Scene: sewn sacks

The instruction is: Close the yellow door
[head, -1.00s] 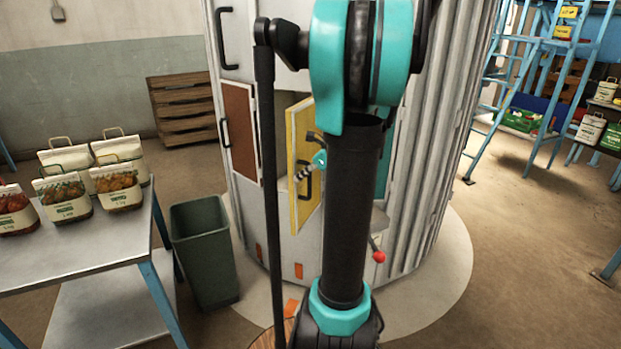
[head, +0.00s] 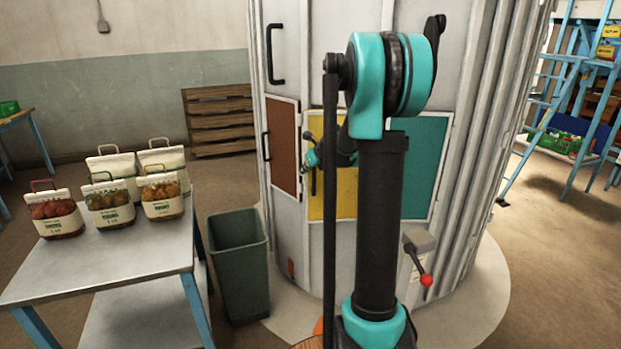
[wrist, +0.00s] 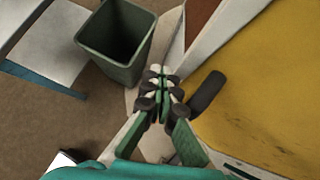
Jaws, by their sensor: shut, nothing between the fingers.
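The yellow door (head: 346,193) is on the grey round cabinet, between a brown door and a teal door, partly hidden by my arm. It lies about in line with the cabinet face; I cannot tell whether it is fully flush. In the wrist view the yellow door (wrist: 270,90) fills the right side, with its black handle (wrist: 207,91) next to my fingers. My gripper (wrist: 160,76) is shut and empty, beside the handle at the door's left edge. In the head view my gripper (head: 308,143) is small and partly hidden by the arm.
The brown door (head: 283,145) and teal door (head: 424,165) look shut. A red-knobbed lever (head: 425,280) sticks out lower right. A green bin (head: 240,265) and a metal table (head: 120,265) with several produce bags stand left. Floor on the right is open.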

